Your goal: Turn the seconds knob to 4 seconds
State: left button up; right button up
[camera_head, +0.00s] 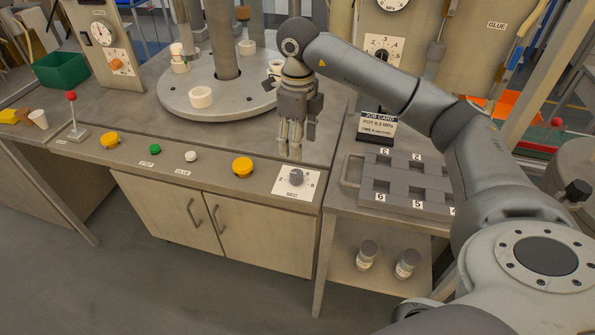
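The seconds knob (296,177) is a small grey dial on a white plate (284,188) marked SEC, at the right end of the bench's front panel. Its pointer direction is too small to read. My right gripper (290,150) hangs fingers down just behind and above the knob in the picture, apart from it. Nothing shows between its fingers, and their gap is too small to judge. My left gripper is not in view. A job card (376,127) stands right of the gripper; its lower line seems to give a number of seconds.
Yellow buttons (242,167) and smaller green and white buttons line the panel to the left. A round turntable (222,97) stands behind. A grey numbered tray (408,186) lies to the right. A red-tipped lever (73,115) stands at far left.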

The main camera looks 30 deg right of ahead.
aim_at(296, 174)
notch_tip(296, 174, down, 10)
jog(key=shift+a+f+p, duration=0.1)
jog(key=shift+f+p, duration=0.15)
jog(key=shift+p, duration=0.4)
jog(key=c, duration=1)
jog(key=shift+c, duration=0.2)
jog(key=m, duration=0.5)
jog(key=shift+a+m+b, duration=0.1)
jog(key=shift+m+b, duration=0.2)
jog(key=m, duration=0.6)
